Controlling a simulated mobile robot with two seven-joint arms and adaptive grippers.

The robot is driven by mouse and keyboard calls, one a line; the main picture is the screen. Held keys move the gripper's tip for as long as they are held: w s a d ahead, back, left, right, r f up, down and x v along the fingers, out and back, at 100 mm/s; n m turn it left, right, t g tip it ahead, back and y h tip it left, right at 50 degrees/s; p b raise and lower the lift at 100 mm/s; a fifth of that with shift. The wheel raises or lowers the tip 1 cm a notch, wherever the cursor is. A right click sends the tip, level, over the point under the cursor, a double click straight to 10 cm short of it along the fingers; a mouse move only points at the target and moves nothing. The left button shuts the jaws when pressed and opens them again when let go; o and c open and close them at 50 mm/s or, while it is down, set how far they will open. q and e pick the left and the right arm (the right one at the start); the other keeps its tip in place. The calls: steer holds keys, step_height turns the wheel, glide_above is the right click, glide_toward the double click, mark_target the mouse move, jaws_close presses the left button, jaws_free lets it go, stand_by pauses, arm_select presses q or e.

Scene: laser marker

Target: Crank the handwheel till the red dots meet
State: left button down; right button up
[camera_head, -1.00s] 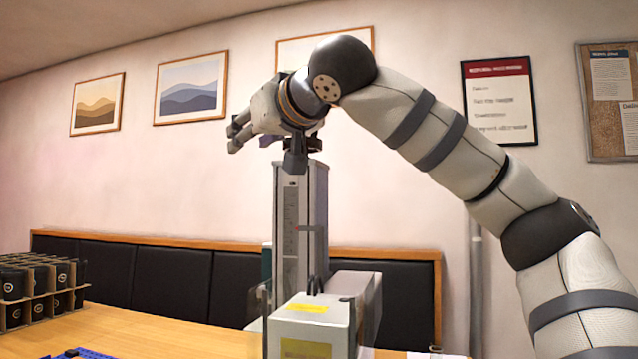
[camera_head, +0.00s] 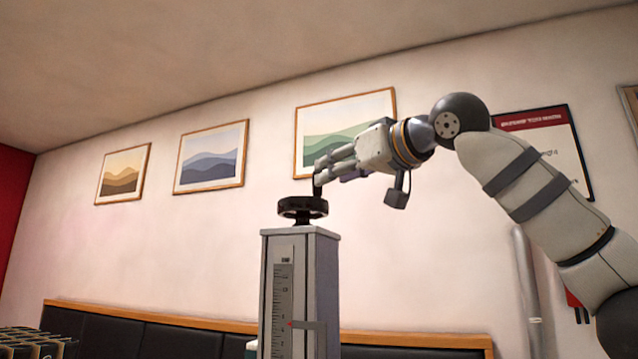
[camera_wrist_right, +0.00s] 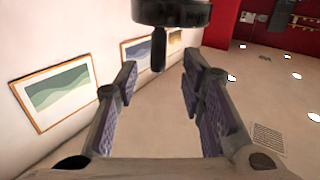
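The black handwheel (camera_head: 303,208) lies flat on top of the grey column (camera_head: 310,260). Its dark crank handle (camera_head: 317,186) stands up from the rim. My right gripper (camera_head: 320,174) reaches in from the right, with its fingertips at the handle. In the right wrist view, which looks inverted, the handwheel (camera_wrist_right: 172,12) is at the top and the handle (camera_wrist_right: 158,48) lies between the tips of my open right gripper (camera_wrist_right: 158,78); gaps show on both sides. A small red pointer mark (camera_head: 291,324) sits on the column's scale. No pair of red dots is visible. My left gripper is out of view.
Framed pictures (camera_head: 211,157) and a red-headed notice (camera_head: 545,145) hang on the wall behind. A black padded bench back (camera_head: 180,338) runs along the wall. A carton of black cups (camera_head: 35,343) shows at lower left. Space around the handwheel is clear.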

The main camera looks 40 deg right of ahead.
mark_target(303, 202)
steer(key=w, duration=0.6)
steer(key=shift+w+d, duration=0.35)
steer(key=shift+w, duration=0.05)
jaws_close()
steer(key=shift+h, duration=0.3)
steer(key=m+g+h, duration=0.1)
steer(key=m+h, duration=0.1)
steer(key=a+m+g+h, duration=0.1)
steer(key=h, duration=0.2)
steer(key=m+g+h, duration=0.1)
steer(key=m+h, duration=0.1)
steer(key=shift+s+a+m+h, duration=0.15)
steer(key=shift+a+m+h, duration=0.15)
steer(key=shift+a, duration=0.05)
steer(key=shift+w+a+m+g+h, duration=0.1)
steer(key=shift+a+m+g+h, duration=0.1)
steer(key=shift+m+g+h, duration=0.7)
steer(key=shift+w+a+m+g+h, duration=0.1)
steer(key=shift+a+m+g+h, duration=0.05)
steer(key=shift+m+g+h, duration=0.75)
steer(key=shift+w+a+m+g+h, duration=0.1)
steer(key=shift+a+m+g+h, duration=0.1)
steer(key=shift+m+g+h, duration=0.65)
steer(key=shift+g+h, duration=0.25)
steer(key=shift+g, duration=0.1)
jaws_free()
